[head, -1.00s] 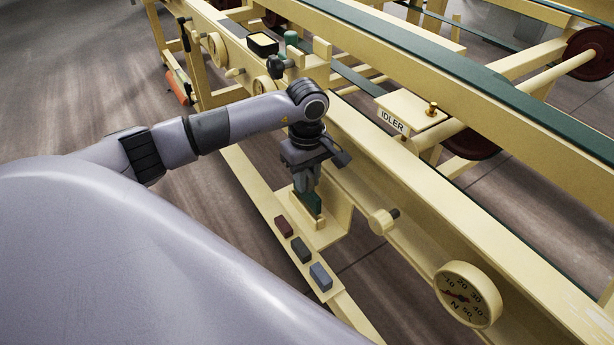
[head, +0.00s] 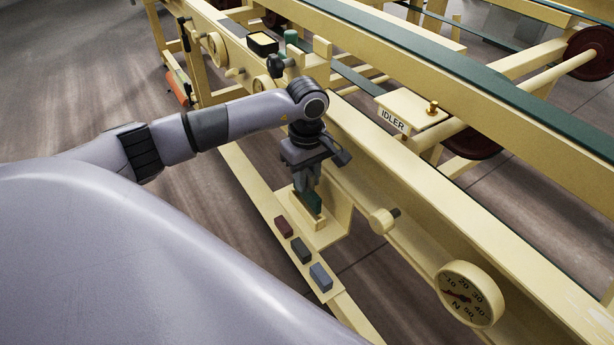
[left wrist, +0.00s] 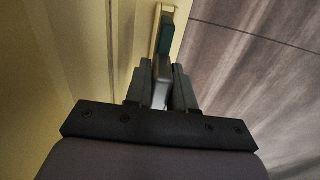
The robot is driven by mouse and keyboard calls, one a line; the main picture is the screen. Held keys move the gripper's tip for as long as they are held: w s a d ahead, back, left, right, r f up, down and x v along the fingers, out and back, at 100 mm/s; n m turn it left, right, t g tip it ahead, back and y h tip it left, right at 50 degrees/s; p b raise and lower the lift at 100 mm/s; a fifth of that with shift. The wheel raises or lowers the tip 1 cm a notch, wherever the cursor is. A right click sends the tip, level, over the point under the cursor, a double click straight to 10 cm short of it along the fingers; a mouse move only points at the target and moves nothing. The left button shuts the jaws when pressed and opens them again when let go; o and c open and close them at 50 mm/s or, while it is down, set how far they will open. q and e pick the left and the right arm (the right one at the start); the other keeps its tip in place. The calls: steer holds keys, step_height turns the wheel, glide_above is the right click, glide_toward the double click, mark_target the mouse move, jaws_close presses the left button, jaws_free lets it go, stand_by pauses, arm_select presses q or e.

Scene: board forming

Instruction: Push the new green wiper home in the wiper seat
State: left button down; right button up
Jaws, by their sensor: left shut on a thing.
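The green wiper (head: 314,203) is a small dark green block, upright at the cream wiper seat (head: 322,232) on the machine's side ledge. My left gripper (head: 307,190) points down and is shut on the wiper from above. In the left wrist view the wiper (left wrist: 165,38) sticks out past the fingers (left wrist: 161,82), over the cream seat (left wrist: 158,12). The fingers hide part of the wiper, and I cannot tell how deep it sits in the seat. My right gripper is not in view.
Dark red (head: 284,226), dark grey (head: 301,250) and blue-grey (head: 321,276) blocks lie along the ledge in front. A cream knob (head: 382,221) and a dial gauge (head: 467,294) stand to the right. The IDLER plate (head: 393,121) is behind, beside green belts (head: 470,75).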

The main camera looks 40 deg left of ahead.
arm_select(q)
steer(key=shift+f+b, duration=1.75)
steer(key=shift+f, duration=0.35)
steer(key=c, duration=0.9)
jaws_free()
step_height(320, 180, up, 7)
steer(key=shift+r+p, duration=0.15)
steer(key=shift+p, duration=0.25)
